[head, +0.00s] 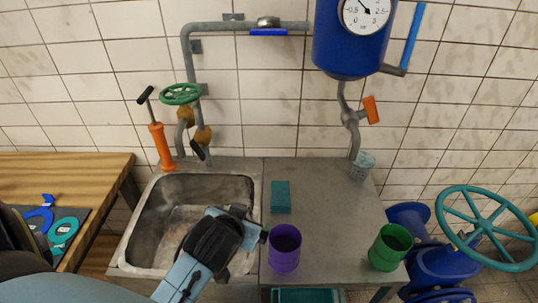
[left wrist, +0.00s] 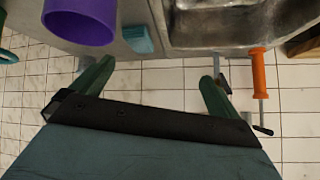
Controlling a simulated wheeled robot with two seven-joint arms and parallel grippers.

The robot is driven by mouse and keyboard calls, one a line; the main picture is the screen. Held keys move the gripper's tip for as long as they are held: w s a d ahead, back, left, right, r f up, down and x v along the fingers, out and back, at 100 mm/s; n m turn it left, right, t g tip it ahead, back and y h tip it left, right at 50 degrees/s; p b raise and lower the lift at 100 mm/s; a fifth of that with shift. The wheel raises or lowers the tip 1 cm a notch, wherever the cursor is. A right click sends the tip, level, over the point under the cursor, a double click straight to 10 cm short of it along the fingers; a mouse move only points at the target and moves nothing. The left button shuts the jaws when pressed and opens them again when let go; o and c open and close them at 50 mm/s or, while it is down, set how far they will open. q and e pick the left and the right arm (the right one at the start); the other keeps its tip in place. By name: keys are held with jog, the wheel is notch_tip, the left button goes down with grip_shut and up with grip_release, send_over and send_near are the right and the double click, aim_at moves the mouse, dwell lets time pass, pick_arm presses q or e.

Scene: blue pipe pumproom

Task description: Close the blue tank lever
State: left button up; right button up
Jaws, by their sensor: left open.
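The blue tank (head: 350,45) with a round gauge (head: 366,12) hangs on the wall at the top. A long blue lever (head: 412,38) stands near upright on a grey fitting at its right side. An orange lever (head: 371,109) sits on the valve of the pipe below the tank, tilted from upright. Another blue handle (head: 268,32) lies level on the wall pipe left of the tank. My left gripper (head: 254,224) is over the sink's right edge, well below these levers. Its fingers are apart and empty in the left wrist view (left wrist: 156,86). My right gripper is out of view.
A purple cup (head: 284,256), a green mug (head: 388,250), a teal sponge (head: 281,196) and a clear glass (head: 362,166) stand on the counter (head: 325,215). The sink (head: 165,215) and orange pump (head: 161,147) are left. A teal handwheel (head: 490,228) is right.

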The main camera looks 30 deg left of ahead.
pick_arm(q)
jog(key=w+a+r+n+t+y, duration=0.1)
jog(key=w+a+r+t, duration=0.1)
jog(key=w+r, duration=0.25)
jog(key=n+t+y, duration=0.4)
jog(key=t+y, duration=0.3)
jog(key=t, duration=0.1)
send_near(269, 33)
jog(key=shift+m, duration=0.3)
jog(key=p+x, duration=0.3)
jog(key=x, duration=0.7)
jog(key=shift+w+a+r+t, duration=0.15)
jog(key=shift+w+a+t, duration=0.2)
jog(key=shift+w, duration=0.1)
jog(key=shift+c, duration=0.4)
jog(key=c, duration=0.8)
